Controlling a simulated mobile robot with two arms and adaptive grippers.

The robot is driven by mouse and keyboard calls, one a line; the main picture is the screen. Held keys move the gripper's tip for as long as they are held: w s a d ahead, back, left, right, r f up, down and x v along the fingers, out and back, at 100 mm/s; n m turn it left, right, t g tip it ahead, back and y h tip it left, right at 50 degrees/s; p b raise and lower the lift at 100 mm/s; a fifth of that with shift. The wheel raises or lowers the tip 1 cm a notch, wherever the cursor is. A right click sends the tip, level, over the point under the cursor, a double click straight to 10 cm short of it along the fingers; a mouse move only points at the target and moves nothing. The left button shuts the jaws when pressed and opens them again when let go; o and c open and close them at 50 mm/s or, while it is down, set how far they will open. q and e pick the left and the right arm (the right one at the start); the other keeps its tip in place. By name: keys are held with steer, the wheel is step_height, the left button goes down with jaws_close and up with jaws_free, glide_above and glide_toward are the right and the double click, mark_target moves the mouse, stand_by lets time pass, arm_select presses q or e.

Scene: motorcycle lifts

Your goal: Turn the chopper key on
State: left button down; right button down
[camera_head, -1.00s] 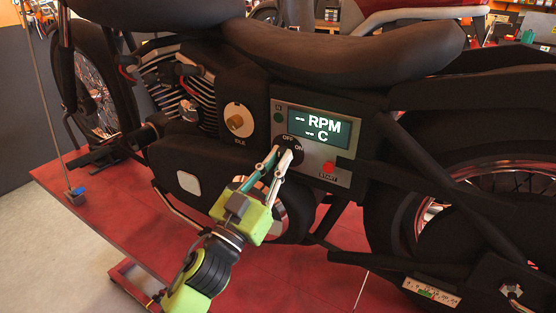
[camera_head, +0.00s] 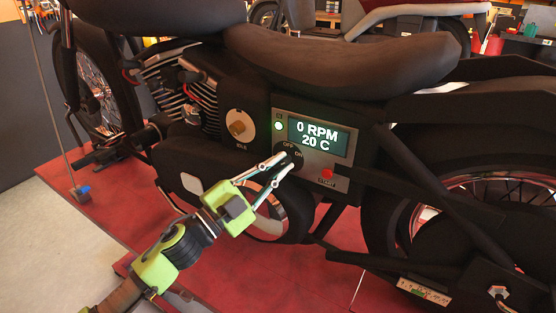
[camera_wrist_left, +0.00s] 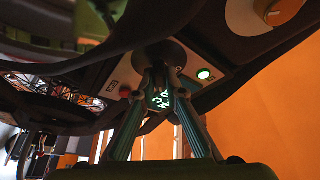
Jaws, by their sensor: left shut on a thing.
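The chopper's control panel (camera_head: 340,165) is in the middle of the head view. Its screen (camera_head: 318,138) reads "0 RPM" and "20 C". A green light (camera_head: 278,126) glows to the left of the screen. The black key switch (camera_head: 292,158) is below the screen, between the OFF and ON marks. My left gripper (camera_head: 284,160) is at the switch, its fingers shut on the key. In the left wrist view the fingers (camera_wrist_left: 160,78) meet at the dark round key knob (camera_wrist_left: 166,54). The key itself is mostly hidden by the fingertips. My right gripper does not show.
A red START button (camera_head: 327,173) is to the right of the switch, and the brass IDLE knob (camera_head: 237,127) is to its left. The seat (camera_head: 350,62) overhangs the panel. The red lift platform (camera_head: 110,205) lies below, with open floor at lower left.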

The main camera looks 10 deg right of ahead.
arm_select(q)
steer(key=shift+m+g+p, duration=0.6)
steer(key=shift+m+p, duration=0.05)
steer(key=shift+m, duration=0.65)
steer(key=c, duration=2.1)
jaws_free()
steer(key=shift+a, duration=0.1)
steer(key=shift+s+a+f, duration=0.15)
steer(key=shift+a, duration=0.2)
steer(key=v, duration=1.1)
steer(key=shift+r, duration=0.25)
